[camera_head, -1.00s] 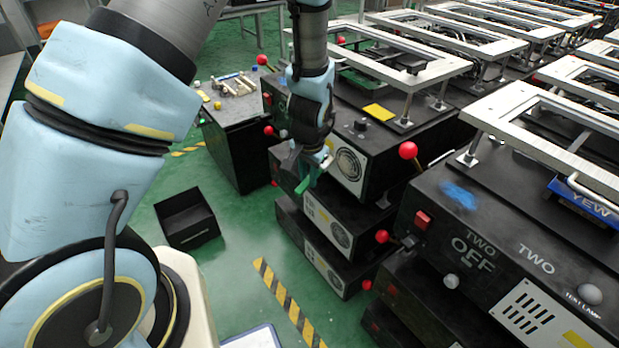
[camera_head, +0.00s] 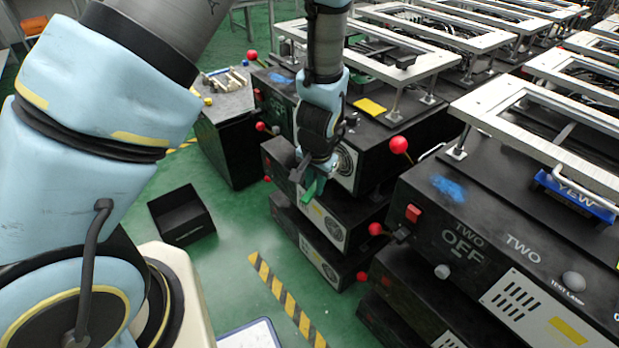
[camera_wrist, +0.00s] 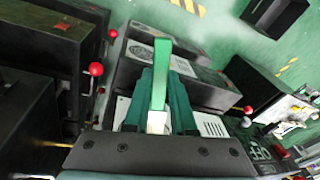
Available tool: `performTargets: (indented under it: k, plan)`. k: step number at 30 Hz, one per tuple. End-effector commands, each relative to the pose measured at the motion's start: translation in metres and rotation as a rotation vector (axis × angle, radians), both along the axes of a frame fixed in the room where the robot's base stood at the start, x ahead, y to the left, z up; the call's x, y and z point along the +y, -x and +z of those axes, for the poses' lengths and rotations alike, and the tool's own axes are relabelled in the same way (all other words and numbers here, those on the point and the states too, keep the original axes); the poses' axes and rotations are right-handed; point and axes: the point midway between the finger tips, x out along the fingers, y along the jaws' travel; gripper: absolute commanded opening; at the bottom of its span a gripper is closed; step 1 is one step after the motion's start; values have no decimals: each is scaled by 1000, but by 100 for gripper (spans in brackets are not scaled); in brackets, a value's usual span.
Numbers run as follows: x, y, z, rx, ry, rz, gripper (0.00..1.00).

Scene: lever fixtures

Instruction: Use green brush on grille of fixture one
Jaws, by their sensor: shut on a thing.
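The green brush (camera_wrist: 161,75) is between the two fingers of my gripper (camera_wrist: 160,110) in the wrist view, its pale end near the palm and its green length pointing out. In the head view the green brush (camera_head: 311,189) hangs below my gripper (camera_head: 308,178), in front of the black fixture stack left of the one marked TWO. That fixture's white front panel with a round grille (camera_head: 345,163) is partly hidden behind my gripper. In the wrist view a white slotted panel (camera_wrist: 212,125) shows to the right of the fingers. I cannot tell whether the brush touches anything.
Fixture two (camera_head: 480,235) stands to the right, with red ball levers (camera_head: 399,145) sticking out nearby. A black open bin (camera_head: 181,216) is on the green floor. A side cabinet (camera_head: 228,140) carries loose tools.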

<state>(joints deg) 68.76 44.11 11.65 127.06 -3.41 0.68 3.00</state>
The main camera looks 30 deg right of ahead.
Motion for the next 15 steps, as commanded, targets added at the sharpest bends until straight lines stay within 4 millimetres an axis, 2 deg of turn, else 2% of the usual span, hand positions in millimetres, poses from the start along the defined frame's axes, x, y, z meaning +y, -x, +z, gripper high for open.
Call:
performTargets:
  k: [15]
  plan:
    - [-8,29,1,-1,3,-6,0]
